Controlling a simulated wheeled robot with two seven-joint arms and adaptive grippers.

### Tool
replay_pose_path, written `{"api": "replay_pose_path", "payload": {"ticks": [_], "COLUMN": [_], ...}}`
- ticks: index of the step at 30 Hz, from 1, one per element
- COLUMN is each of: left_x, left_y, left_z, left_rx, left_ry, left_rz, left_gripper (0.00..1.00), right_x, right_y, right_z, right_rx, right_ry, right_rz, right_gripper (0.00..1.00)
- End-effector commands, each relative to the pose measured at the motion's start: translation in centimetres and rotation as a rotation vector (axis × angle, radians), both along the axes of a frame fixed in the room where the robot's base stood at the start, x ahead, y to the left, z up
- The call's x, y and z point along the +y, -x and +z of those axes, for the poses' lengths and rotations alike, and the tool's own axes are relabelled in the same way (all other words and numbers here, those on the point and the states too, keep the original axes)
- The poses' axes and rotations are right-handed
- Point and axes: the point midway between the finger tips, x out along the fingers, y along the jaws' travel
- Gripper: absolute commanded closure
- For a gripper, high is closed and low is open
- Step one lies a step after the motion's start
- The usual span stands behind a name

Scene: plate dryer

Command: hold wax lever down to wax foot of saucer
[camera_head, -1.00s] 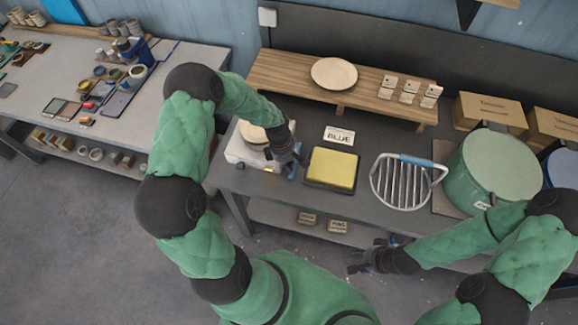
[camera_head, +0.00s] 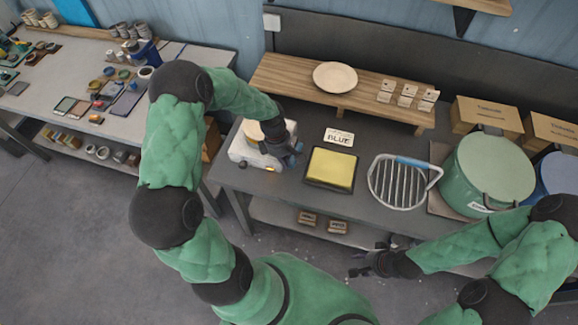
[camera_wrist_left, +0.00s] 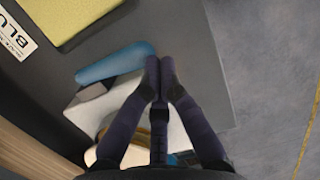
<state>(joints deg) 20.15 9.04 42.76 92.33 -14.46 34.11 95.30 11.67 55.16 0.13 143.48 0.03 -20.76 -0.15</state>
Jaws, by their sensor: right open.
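The white waxing machine (camera_head: 238,150) stands at the left end of the dark table, with a cream round piece, seemingly the saucer (camera_head: 252,130), on top, partly hidden by my left arm. My left gripper (camera_head: 293,153) is at the machine's right side. In the left wrist view its fingers (camera_wrist_left: 160,68) are shut together at the end of the blue lever (camera_wrist_left: 115,62), with nothing visible between them. They seem to touch the lever, but the contact is unclear. The machine's white body (camera_wrist_left: 85,115) lies below the fingers. My right gripper (camera_head: 370,262) is open and empty before the table's front edge.
A yellow pad (camera_head: 331,168) lies right of the machine, with a BLUE sign (camera_head: 339,137) behind it. A wire rack (camera_head: 398,185) and green pot (camera_head: 487,170) stand further right. A wooden riser (camera_head: 290,85) at the back carries a plate (camera_head: 335,76).

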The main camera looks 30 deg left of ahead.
Motion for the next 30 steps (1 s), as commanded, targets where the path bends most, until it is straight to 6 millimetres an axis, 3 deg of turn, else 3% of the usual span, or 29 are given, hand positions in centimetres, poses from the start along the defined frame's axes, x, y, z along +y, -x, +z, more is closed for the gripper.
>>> {"api": "replay_pose_path", "payload": {"ticks": [6,12,30], "left_x": [0.5,0.8,0.9], "left_y": [1.3,2.1,2.4], "left_z": [4.0,6.2,6.8], "left_rx": [-0.002,-0.002,0.000], "left_ry": [0.000,0.000,0.000], "left_rz": [0.001,0.000,0.000], "left_gripper": [1.00,1.00,1.00], "right_x": [0.1,0.0,0.0], "right_y": [0.0,0.0,0.0], "right_z": [0.1,0.2,0.3], "right_rx": [-0.001,0.000,0.000], "right_ry": [0.000,0.000,0.000], "right_rz": [0.002,0.001,0.001], "right_gripper": [0.57,0.57,0.57]}}
